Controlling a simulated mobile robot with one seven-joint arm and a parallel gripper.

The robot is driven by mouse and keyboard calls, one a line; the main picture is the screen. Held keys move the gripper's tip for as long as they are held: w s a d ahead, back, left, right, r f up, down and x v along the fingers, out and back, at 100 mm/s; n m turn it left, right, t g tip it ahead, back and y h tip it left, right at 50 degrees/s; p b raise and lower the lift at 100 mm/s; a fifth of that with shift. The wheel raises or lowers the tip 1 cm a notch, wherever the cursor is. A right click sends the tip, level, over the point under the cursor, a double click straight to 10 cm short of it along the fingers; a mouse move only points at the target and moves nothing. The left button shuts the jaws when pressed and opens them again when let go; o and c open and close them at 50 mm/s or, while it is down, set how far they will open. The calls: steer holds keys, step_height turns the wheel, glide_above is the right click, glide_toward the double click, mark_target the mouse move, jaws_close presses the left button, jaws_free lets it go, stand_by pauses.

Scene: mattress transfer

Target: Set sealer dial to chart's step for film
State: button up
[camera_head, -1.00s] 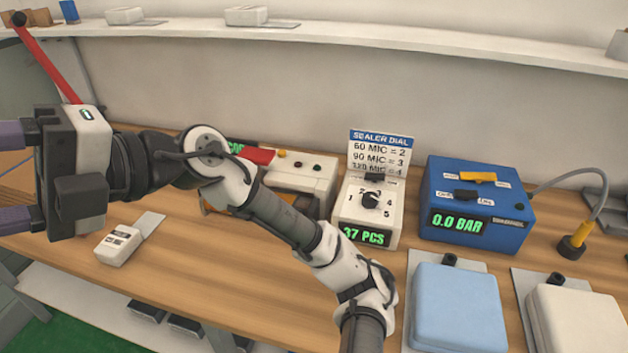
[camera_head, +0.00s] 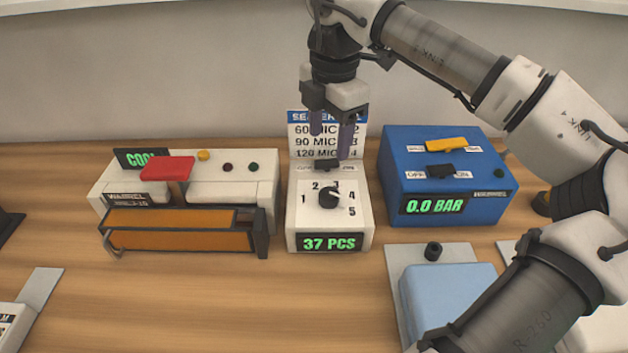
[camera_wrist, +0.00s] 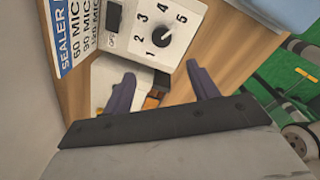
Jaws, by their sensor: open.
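The white dial box (camera_head: 305,232) stands mid-table with a black knob (camera_head: 330,198) ringed by numbers 1 to 5. Its readout says 37 PCS. I cannot tell the knob's setting for sure. The knob also shows in the wrist view (camera_wrist: 161,37). Behind it stands the sealer dial chart (camera_head: 299,141): 60 MIC = 2, 90 MIC = 3, 120 MIC = 4, partly covered by my fingers. My gripper (camera_head: 331,132) points down, open and empty, in front of the chart and above the box's back part, apart from the knob. Its fingers also show in the wrist view (camera_wrist: 160,72).
A sealer machine (camera_head: 235,195) with a red handle is left of the dial box. A blue pump unit (camera_head: 395,160) reading 0.0 BAR is close on the right. A light blue pad (camera_head: 425,295) lies front right. A labelled white item (camera_head: 12,325) is cut off lower left. The front middle wood is clear.

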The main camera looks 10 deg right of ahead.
mark_target(329, 193)
steer(key=f+p, duration=0.1)
steer(key=f, duration=0.8)
steer(key=f+p, duration=0.1)
steer(key=f, duration=0.3)
steer(key=shift+d+f+p, duration=0.25)
steer(key=shift+f+p, duration=0.1)
steer(key=c, duration=1)
